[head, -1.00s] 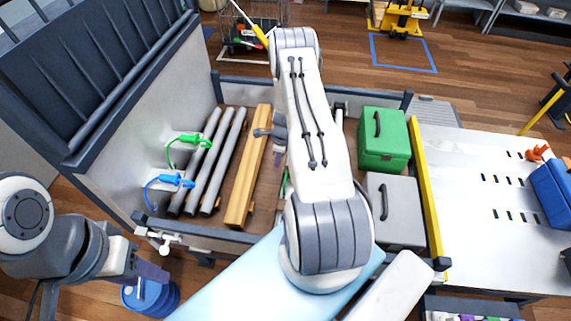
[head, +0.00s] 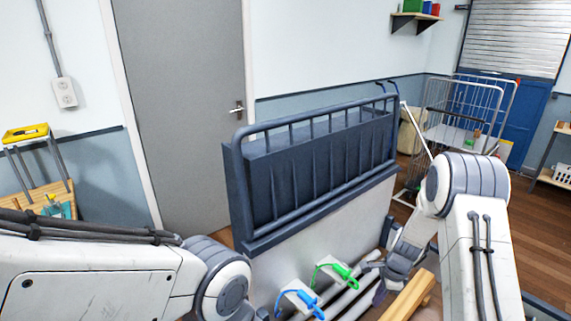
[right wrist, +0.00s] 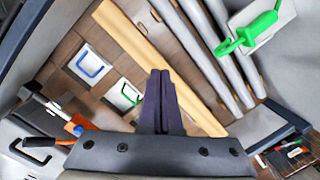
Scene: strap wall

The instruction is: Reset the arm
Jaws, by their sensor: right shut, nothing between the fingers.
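My right gripper (head: 379,293) is near the grey pipes and the wooden beam (head: 411,297) in the head view, partly cut off by its own arm. In the right wrist view its dark fingers (right wrist: 161,76) are together and empty, in front of the wooden beam (right wrist: 150,50). My left arm comes in from the left in the head view, but its gripper is out of the picture. The green strap (head: 340,271) and the blue strap (head: 300,299) hang at the panel's inner side. The green strap handle (right wrist: 250,32) also shows in the right wrist view.
A dark railed panel (head: 315,165) stands upright in front of a grey door (head: 185,100). Grey pipes (right wrist: 205,40) lie beside the beam. White plates with a blue loop (right wrist: 90,64) and a green loop (right wrist: 127,95) are on the bed floor. A wire cart (head: 465,115) stands behind.

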